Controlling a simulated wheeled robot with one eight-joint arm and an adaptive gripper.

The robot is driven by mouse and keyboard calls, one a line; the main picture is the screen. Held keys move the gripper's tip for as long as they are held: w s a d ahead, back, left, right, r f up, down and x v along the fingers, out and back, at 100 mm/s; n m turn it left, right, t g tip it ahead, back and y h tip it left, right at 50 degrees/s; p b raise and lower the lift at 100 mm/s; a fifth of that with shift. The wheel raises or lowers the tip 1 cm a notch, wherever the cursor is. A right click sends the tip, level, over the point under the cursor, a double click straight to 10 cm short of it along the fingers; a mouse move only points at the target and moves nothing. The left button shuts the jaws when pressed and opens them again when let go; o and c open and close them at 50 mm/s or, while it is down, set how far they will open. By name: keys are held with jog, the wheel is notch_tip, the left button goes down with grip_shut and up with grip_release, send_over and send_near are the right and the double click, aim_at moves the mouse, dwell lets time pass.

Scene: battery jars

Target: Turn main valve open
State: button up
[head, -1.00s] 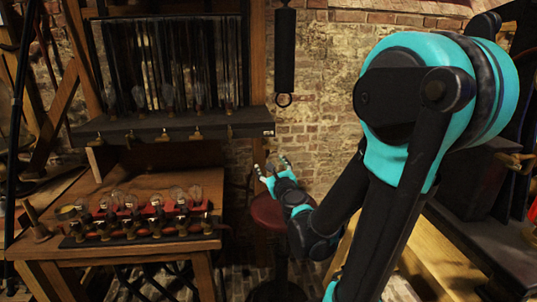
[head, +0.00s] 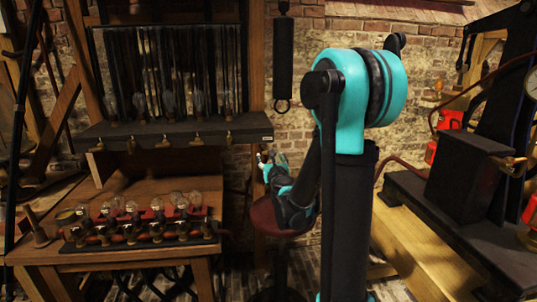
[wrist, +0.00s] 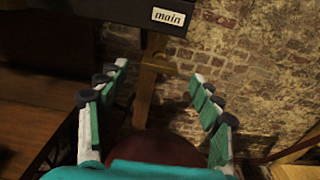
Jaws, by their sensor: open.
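A white label reading "main" (wrist: 169,17) is on the dark shelf edge in the wrist view. Below it a brass lever-like piece (wrist: 158,66), likely the main valve, lies crosswise between my fingertips in the picture. I cannot tell how far beyond them it is, and I see no contact. My gripper (wrist: 159,76) is open and empty, with its fingers spread either side of the view. In the head view my gripper (head: 270,158) is just below the right end of the shelf, near the small label (head: 267,139). The valve is not clear there.
Several brass taps hang along the shelf front (head: 165,140). Below is a wooden bench (head: 120,255) with bulbs in sockets. A round red stool (head: 282,222) stands under my arm. A dark hanging cylinder (head: 283,55) is above. Dark machinery (head: 475,225) stands at right.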

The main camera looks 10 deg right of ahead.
jog(key=shift+w, duration=2.6)
jog(key=shift+c, duration=0.5)
jog(key=c, duration=1.1)
jog(key=n, duration=1)
jog(key=shift+n, duration=0.3)
